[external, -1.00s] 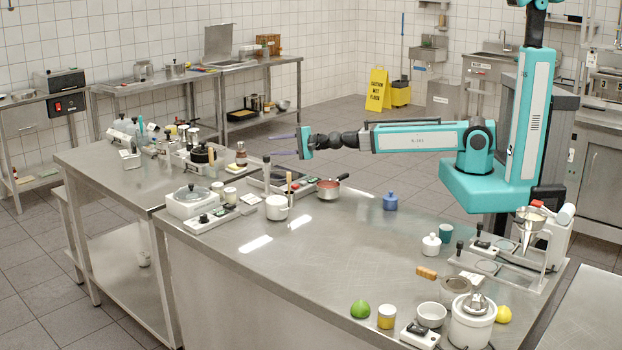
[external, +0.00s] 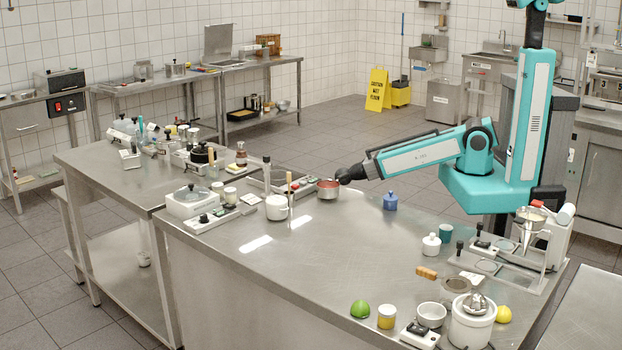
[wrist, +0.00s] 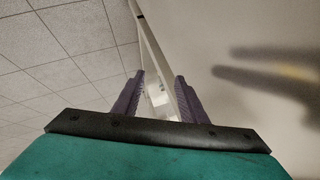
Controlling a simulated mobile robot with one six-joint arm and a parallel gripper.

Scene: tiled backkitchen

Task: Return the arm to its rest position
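My gripper shows in the wrist view (wrist: 158,95) with its two purple fingers apart and nothing seen between them. In the external view the arm slopes down to the left from the teal shoulder. Its black wrist ends beside the small pan with red contents, near the counter's far edge. The gripper's fingers cannot be made out there, and I cannot tell whether the wrist touches the pan.
The steel counter (external: 330,250) has a clear middle. The red pan (external: 328,189) and a blue jar (external: 390,201) stand near the arm. A white pot (external: 277,207) stands further left. The wrist view shows floor tiles (wrist: 60,50) and dark blurred shapes at right.

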